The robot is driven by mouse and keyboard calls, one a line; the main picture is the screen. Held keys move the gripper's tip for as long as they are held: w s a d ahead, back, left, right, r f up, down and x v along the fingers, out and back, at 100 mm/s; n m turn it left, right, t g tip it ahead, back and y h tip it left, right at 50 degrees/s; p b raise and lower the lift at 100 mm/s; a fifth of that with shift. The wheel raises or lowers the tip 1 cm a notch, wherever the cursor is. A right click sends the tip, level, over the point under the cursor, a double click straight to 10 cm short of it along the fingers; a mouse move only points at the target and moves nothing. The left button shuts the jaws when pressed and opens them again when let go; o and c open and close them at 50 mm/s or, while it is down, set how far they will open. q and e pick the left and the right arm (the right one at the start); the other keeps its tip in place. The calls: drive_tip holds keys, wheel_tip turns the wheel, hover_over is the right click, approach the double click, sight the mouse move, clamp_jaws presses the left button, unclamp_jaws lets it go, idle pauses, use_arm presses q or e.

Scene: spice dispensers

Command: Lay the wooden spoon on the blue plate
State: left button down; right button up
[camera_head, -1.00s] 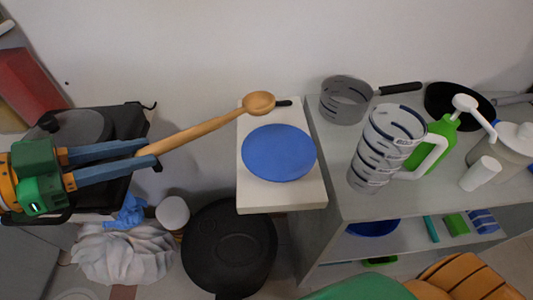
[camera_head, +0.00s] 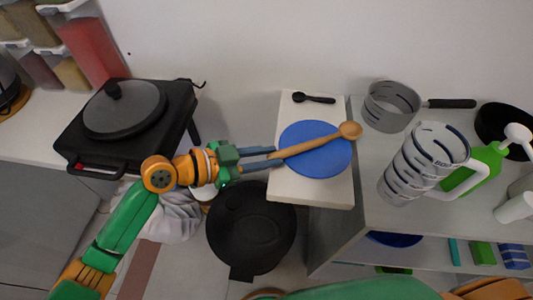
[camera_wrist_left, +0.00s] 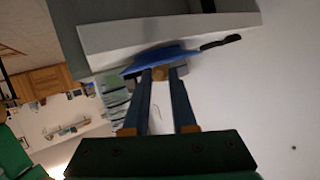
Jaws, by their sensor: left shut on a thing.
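The wooden spoon (camera_head: 312,145) is held by its handle end in my left gripper (camera_head: 276,158). In the head view it lies across the picture of the blue plate (camera_head: 322,164), its bowl end at the plate's upper right edge. Whether the spoon touches the plate cannot be told. The plate sits on a white board (camera_head: 300,194). In the left wrist view the blue plate (camera_wrist_left: 165,56) shows edge-on beyond the fingers, with the spoon's end (camera_wrist_left: 159,74) between the fingertips of my left gripper (camera_wrist_left: 162,78). My right gripper is not in view.
A small black spoon (camera_head: 314,98) lies behind the plate. A black hot plate (camera_head: 125,130) with a lid is at the left. A black bin (camera_head: 250,228) stands below.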

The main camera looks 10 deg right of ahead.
use_arm(q)
drive_tip(key=shift+f, duration=0.1)
drive_tip(key=c, duration=0.7)
unclamp_jaws()
drive_tip(key=shift+a+r, duration=0.2)
drive_tip(key=shift+a, duration=0.05)
drive_tip(key=b+v, duration=0.2)
drive_tip(key=v, duration=0.9)
drive_tip(key=shift+s+a+r+b, duration=0.15)
drive_tip(key=shift+s+r+b, duration=0.05)
drive_tip(key=shift+b, duration=0.1)
